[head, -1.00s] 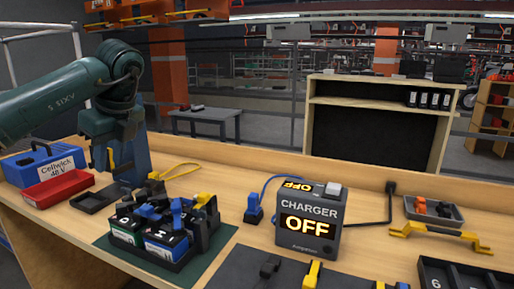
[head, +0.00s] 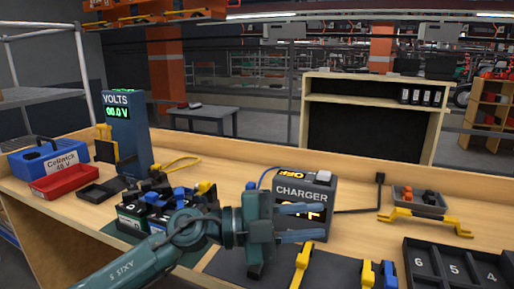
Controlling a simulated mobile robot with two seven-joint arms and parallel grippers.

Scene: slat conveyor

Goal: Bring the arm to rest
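My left arm comes in from the bottom left. Its gripper (head: 303,222) is open, with two bluish fingers apart and nothing visible between them. It hangs in front of the charger (head: 318,188), a dark box whose lit front display is partly hidden by the fingers. The wrist (head: 256,225) and forearm cover part of the battery tray and the dark mat. My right gripper is not in view.
Batteries (head: 131,222) with blue and black clips stand left of the arm. A volts meter (head: 125,135), a red bin (head: 63,181) and a blue case (head: 47,158) are further left. Yellow handles (head: 302,267) and a numbered black tray (head: 455,275) lie right.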

